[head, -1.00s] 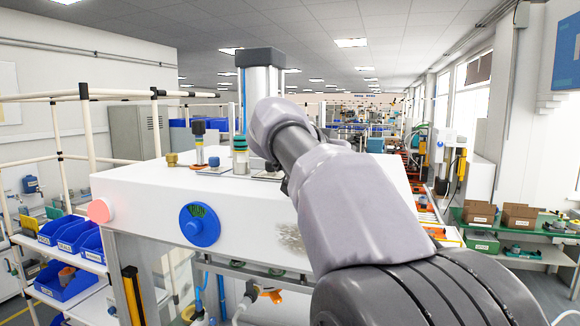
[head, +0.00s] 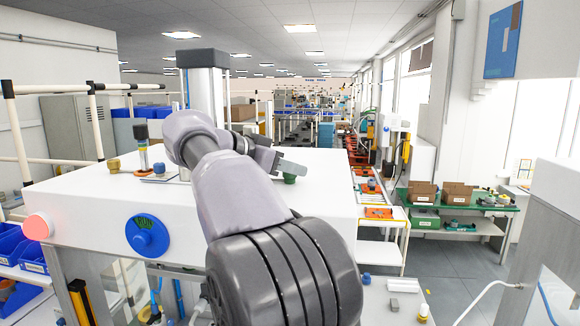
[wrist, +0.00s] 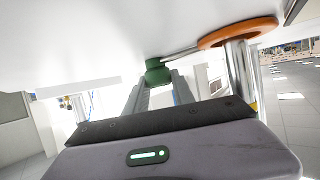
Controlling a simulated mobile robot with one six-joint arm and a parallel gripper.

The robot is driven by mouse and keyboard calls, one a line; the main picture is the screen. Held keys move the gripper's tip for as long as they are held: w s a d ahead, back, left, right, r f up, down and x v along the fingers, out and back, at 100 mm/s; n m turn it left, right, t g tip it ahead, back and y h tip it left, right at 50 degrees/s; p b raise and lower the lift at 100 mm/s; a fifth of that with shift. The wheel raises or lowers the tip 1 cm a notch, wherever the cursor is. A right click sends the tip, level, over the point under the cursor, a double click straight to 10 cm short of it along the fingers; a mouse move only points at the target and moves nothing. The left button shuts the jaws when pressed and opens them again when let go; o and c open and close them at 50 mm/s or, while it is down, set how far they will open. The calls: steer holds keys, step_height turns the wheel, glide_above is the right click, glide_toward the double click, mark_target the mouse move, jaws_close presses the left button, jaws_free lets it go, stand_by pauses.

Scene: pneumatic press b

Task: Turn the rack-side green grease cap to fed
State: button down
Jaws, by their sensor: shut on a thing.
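The green grease cap (head: 290,178) stands on the top of the white press housing (head: 105,190), toward its right side. My gripper (head: 284,167) reaches it from the left, its fingers lying low over the housing top. In the wrist view the green cap (wrist: 158,72) sits between the two fingertips (wrist: 158,86), and the fingers are shut on it. A marking for the cap's position cannot be made out.
A brass cap (head: 114,165) and a dark-topped post (head: 142,145) stand on the housing's left. An orange ring around a chrome column (wrist: 238,33) is close right in the wrist view.

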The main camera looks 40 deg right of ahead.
steer(key=shift+f, duration=0.15)
steer(key=c, duration=1.1)
jaws_free()
steer(key=shift+o, duration=0.2)
steer(key=p+v, duration=0.2)
steer(key=v, duration=1.5)
steer(key=shift+a+r, duration=0.2)
